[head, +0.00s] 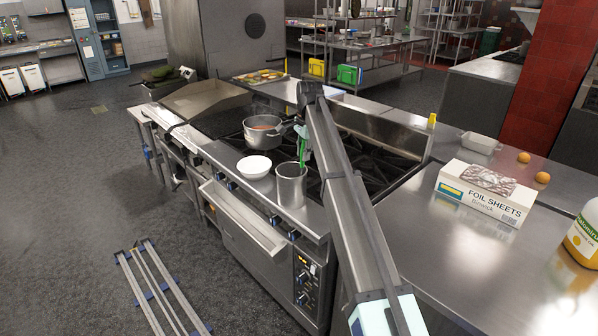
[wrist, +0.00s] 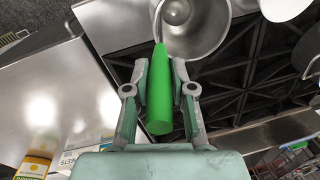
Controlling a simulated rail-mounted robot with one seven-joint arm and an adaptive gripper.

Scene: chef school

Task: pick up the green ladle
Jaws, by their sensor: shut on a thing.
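The green ladle (wrist: 159,95) has a thick green handle and a grey metal bowl end. In the wrist view its handle lies between the fingers of my gripper (wrist: 160,88), which is shut on it. The ladle's bowl end is over or inside a steel pot (wrist: 205,42); I cannot tell how deep. In the head view the green handle (head: 302,150) rises above the tall steel pot (head: 291,188) at the front edge of the stove. My gripper is partly hidden behind my arm there.
A white bowl (head: 254,167) stands just left of the steel pot. A cooking pot (head: 263,132) sits behind on the burners.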

